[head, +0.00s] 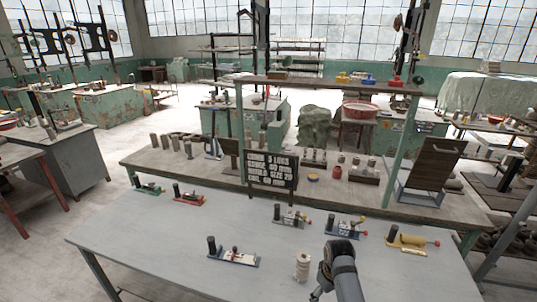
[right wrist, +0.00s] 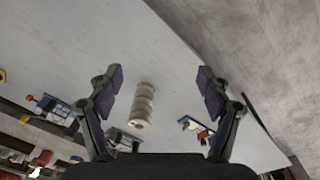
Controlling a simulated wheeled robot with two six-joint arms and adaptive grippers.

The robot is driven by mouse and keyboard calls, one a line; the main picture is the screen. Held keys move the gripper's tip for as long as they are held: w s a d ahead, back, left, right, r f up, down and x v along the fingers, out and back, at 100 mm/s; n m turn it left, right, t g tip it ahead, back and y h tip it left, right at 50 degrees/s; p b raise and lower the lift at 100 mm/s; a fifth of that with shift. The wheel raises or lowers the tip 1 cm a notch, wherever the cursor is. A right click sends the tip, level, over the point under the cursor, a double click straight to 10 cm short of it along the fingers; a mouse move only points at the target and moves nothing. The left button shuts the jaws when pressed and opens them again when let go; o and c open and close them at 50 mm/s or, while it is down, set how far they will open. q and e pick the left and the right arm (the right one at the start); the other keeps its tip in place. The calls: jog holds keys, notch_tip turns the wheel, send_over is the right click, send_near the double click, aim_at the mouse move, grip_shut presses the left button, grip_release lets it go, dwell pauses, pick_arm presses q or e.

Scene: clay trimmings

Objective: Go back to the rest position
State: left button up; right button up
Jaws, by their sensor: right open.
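My right arm comes in at the bottom of the head view, and its gripper (head: 318,294) is partly cut off by the lower edge. In the right wrist view the two dark fingers of this gripper (right wrist: 160,80) are spread wide with nothing held between them. A pale ribbed cylinder (head: 302,266) stands on the grey table (head: 160,236), just left of the right gripper. It also shows in the right wrist view (right wrist: 143,104), between the fingers in the picture and apart from both. My left gripper is not in view.
Several small clamp-like fixtures stand on the table, including a white one (head: 235,258), a blue one (head: 343,230) and a yellow one (head: 410,242). A black lettered sign (head: 272,172) stands behind them. The table's left front part is clear.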

jog(key=s+d+r+m+t, duration=0.1)
jog(key=s+d+r+m, duration=0.15)
jog(key=s, duration=0.85)
jog(key=s+d+r+m+t, duration=0.2)
jog(key=s+d+r, duration=0.1)
jog(key=s, duration=0.8)
notch_tip(320, 180, down, 33)
jog(key=s+d+g+b, duration=0.1)
jog(key=s+d+b, duration=0.15)
jog(key=b, duration=0.45)
pick_arm(q)
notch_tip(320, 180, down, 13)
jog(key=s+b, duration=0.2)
jog(key=b, duration=0.4)
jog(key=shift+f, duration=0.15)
pick_arm(e)
jog(key=s+d+f+g, duration=0.1)
jog(key=s+f, duration=1.7)
jog(key=f, duration=0.4)
jog(key=shift+d+f+g+h, duration=0.3)
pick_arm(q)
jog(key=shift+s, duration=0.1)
